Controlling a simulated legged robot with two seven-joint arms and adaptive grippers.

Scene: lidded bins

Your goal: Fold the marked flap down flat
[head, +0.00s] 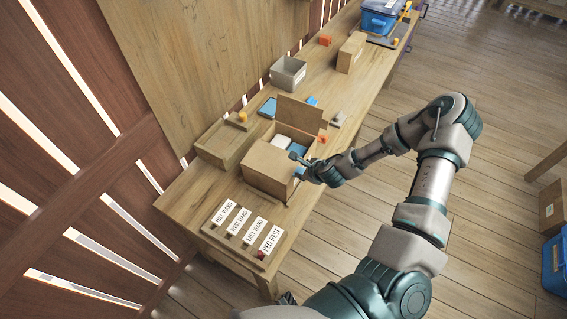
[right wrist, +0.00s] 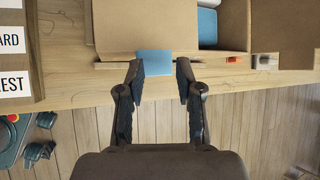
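An open cardboard box (head: 268,170) stands on the bench, with white and blue things inside. Its far flap (head: 299,114) stands up, and a brown panel covers the near part. In the right wrist view the box (right wrist: 145,25) fills the top, and a small blue patch (right wrist: 154,62) shows at its near edge. I cannot tell if the patch is the flap's mark. My right gripper (head: 296,158) is at the box's right side; in the wrist view its fingers (right wrist: 160,70) are apart, on either side of the blue patch, with no visible grip. My left gripper is not in view.
A labelled rack (head: 243,232) stands nearer, a wooden tray (head: 222,142) left of the box. Farther along are a grey bin (head: 288,73), a small carton (head: 351,52) and a blue lidded bin (head: 380,16). Small blocks lie near the box.

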